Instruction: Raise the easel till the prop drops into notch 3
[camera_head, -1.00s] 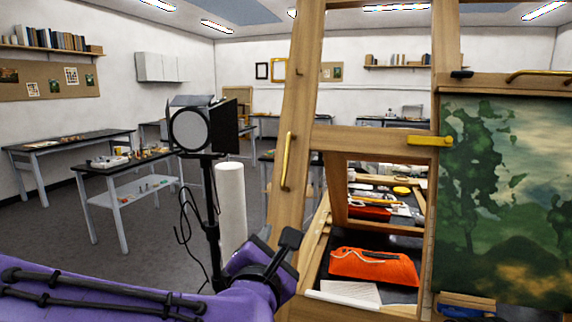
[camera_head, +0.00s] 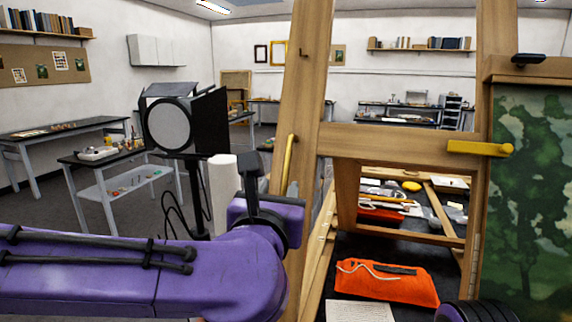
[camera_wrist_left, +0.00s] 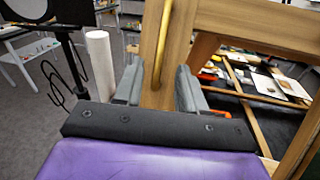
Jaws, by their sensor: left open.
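The wooden easel (camera_head: 303,120) stands in front of me, with a crossbar between its posts. A brass handle (camera_head: 288,165) runs along its left post; it also shows in the left wrist view (camera_wrist_left: 163,45). My left gripper (camera_head: 264,188) is at this post, beside the handle's lower part. In the left wrist view my left gripper (camera_wrist_left: 158,88) is open, its fingers on either side of the post and handle; I cannot tell whether they touch. Wooden bars (camera_head: 447,215) show behind the easel, but I cannot make out the prop or notches.
A green landscape painting (camera_head: 530,190) is on the easel's right. A studio lamp (camera_head: 170,125) on a stand and a white cylinder (camera_head: 223,195) stand left of the post. An orange pouch (camera_head: 385,282) lies on the dark surface behind the easel. Worktables line the room.

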